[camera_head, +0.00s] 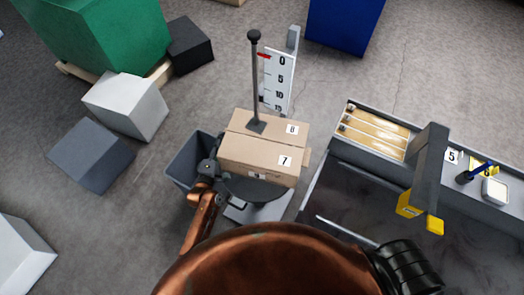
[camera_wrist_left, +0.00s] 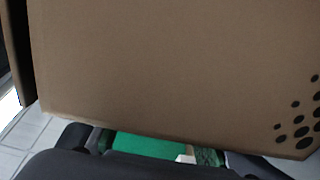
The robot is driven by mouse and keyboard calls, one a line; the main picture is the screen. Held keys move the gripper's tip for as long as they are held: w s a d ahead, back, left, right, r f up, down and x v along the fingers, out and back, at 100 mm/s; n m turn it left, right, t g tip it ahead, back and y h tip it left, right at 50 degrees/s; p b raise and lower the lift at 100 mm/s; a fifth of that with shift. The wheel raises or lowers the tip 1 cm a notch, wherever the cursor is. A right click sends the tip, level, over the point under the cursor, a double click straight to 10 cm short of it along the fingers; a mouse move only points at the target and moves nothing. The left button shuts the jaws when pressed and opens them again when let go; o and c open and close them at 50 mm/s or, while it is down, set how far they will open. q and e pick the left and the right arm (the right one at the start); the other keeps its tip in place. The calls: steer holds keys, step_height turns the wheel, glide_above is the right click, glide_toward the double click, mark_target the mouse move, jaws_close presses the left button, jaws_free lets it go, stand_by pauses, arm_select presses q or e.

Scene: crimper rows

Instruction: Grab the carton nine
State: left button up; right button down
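Two brown cartons are stacked or set side by side beneath a dark upright rod: one marked 8 (camera_head: 270,122) and one marked 7 (camera_head: 250,152). My right gripper is out of view.
A grey bin (camera_head: 188,165) stands left of the cartons, and a height scale (camera_head: 278,80) behind them. A long grey trough (camera_head: 345,200) with dividers is at the right, with a grey and yellow bracket (camera_head: 428,165) over it. Grey blocks (camera_head: 92,155) lie left.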

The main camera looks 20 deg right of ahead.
arm_select(q)
jaws_close()
steer(key=shift+r, duration=0.1)
stand_by(0.6)
